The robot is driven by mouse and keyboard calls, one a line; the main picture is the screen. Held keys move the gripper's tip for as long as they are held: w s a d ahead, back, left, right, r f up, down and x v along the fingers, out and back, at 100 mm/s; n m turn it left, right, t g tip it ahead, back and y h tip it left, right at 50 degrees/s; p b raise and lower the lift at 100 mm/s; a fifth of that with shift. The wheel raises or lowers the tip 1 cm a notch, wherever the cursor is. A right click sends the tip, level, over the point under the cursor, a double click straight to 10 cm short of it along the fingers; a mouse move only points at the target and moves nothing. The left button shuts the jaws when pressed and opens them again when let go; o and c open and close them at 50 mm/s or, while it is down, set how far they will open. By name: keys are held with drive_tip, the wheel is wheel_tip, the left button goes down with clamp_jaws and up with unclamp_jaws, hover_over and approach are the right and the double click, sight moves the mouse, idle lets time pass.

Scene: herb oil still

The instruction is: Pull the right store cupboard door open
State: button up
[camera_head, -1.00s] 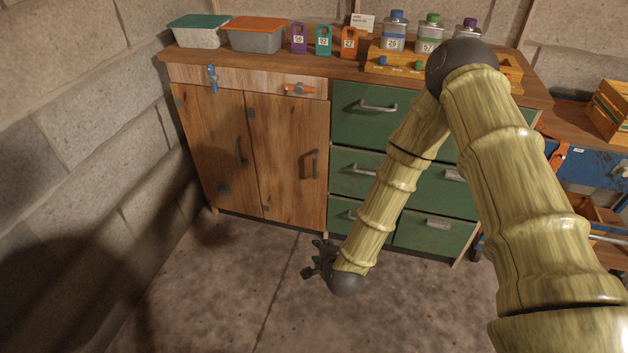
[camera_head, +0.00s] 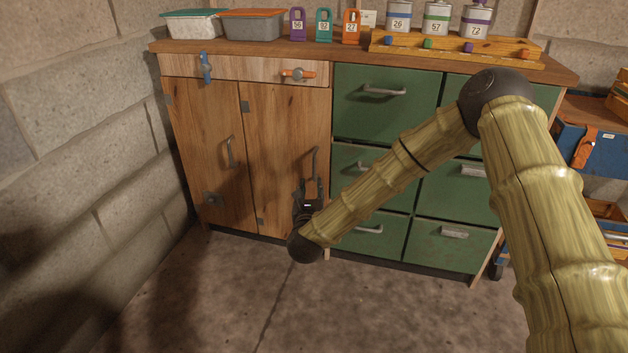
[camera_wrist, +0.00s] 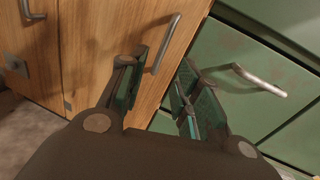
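The right cupboard door (camera_head: 280,130) is plain wood and stands shut beside the left door (camera_head: 205,130). Its upright metal handle (camera_head: 315,162) is near its right edge, and its lower part is hidden behind my gripper. My gripper (camera_head: 309,188) is in front of this door, low by the handle. In the wrist view my gripper (camera_wrist: 163,80) is open and empty, its two fingers spread. The door handle (camera_wrist: 166,44) shows ahead between the fingers, nearer the left one. I cannot tell whether a finger touches it.
Green drawers (camera_head: 370,104) adjoin the door on the right; a drawer handle (camera_wrist: 245,78) juts out near my right finger in the wrist view. Orange (camera_head: 299,75) and blue (camera_head: 206,68) catches sit above the doors. A block wall (camera_head: 80,140) stands left. The floor in front is clear.

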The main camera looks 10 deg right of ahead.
sight(314, 168)
drive_tip(key=shift+m+h, duration=0.3)
drive_tip(key=shift+m, duration=0.3)
drive_tip(key=w+b, duration=0.1)
drive_tip(key=w, duration=0.2)
drive_tip(key=w+d+b, duration=0.1)
drive_tip(key=w+b, duration=0.1)
drive_tip(key=w, duration=0.2)
drive_tip(key=w+d+b, duration=0.1)
drive_tip(key=w, duration=0.3)
drive_tip(key=shift+w+d+r, duration=0.1)
drive_tip(key=shift+w+r, duration=0.1)
drive_tip(key=shift+r, duration=0.1)
clamp_jaws()
